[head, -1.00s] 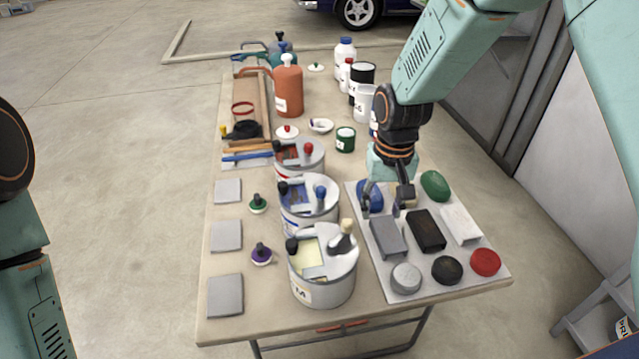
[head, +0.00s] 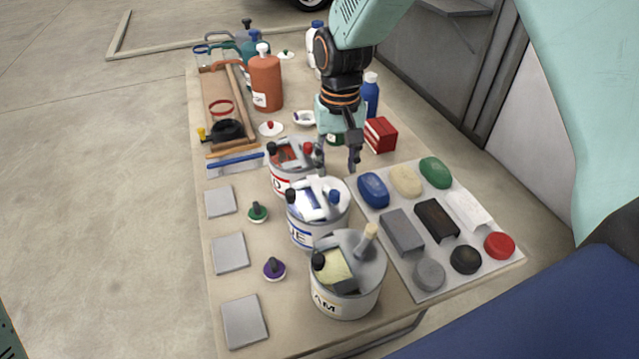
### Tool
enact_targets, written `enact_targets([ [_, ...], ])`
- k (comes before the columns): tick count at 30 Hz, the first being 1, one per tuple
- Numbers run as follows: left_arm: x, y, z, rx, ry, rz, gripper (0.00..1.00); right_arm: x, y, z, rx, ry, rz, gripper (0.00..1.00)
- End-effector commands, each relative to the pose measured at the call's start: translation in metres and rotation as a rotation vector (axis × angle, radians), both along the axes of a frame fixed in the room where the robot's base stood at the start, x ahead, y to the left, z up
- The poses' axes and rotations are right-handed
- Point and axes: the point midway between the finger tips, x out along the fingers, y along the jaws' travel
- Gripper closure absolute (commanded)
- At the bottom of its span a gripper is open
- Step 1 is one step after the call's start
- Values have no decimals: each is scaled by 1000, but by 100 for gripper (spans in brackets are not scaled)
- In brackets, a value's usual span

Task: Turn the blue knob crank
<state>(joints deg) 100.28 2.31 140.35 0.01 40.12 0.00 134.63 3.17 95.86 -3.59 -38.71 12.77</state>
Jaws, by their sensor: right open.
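The blue knob (head: 334,196) sits on the crank on top of the middle can, which has a blue-marked label (head: 308,232). A black knob (head: 293,197) is at the other side of that can's top. My right gripper (head: 338,160) is open and empty, pointing down behind the blue-marked can and beside the red-marked can (head: 284,185). It is apart from the blue knob, and its fingers partly cover the area behind the cans. My left gripper is out of view.
A cream-topped can (head: 347,300) stands in front. To the right lies a grey tray (head: 392,267) with several coloured ovals, blocks and discs. A red box (head: 380,135) and blue bottle (head: 371,95) stand behind. Grey pads (head: 229,253) and small knobbed lids (head: 274,268) are on the left.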

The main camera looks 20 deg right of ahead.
Motion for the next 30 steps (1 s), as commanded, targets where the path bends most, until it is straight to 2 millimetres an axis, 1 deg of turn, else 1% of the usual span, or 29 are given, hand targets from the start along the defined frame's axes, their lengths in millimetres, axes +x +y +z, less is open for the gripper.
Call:
enact_targets([
  [4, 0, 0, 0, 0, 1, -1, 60, -2, -2, -2, 0, 2, -1, 54],
  [7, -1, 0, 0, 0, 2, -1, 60, -5, -4, -10, 1, 5, -1, 54],
  [15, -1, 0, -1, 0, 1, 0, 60, -8, -7, -52, 0, 5, -1, 54],
  [18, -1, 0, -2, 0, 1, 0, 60, -8, -7, -65, 1, 3, -1, 54],
  [21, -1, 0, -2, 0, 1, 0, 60, -7, -6, -73, 1, 3, -1, 54],
  [24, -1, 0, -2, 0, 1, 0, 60, -6, -5, -78, 0, 2, -1, 54],
  [30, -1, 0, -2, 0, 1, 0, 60, -4, -4, -79, 0, 0, -1, 54],
])
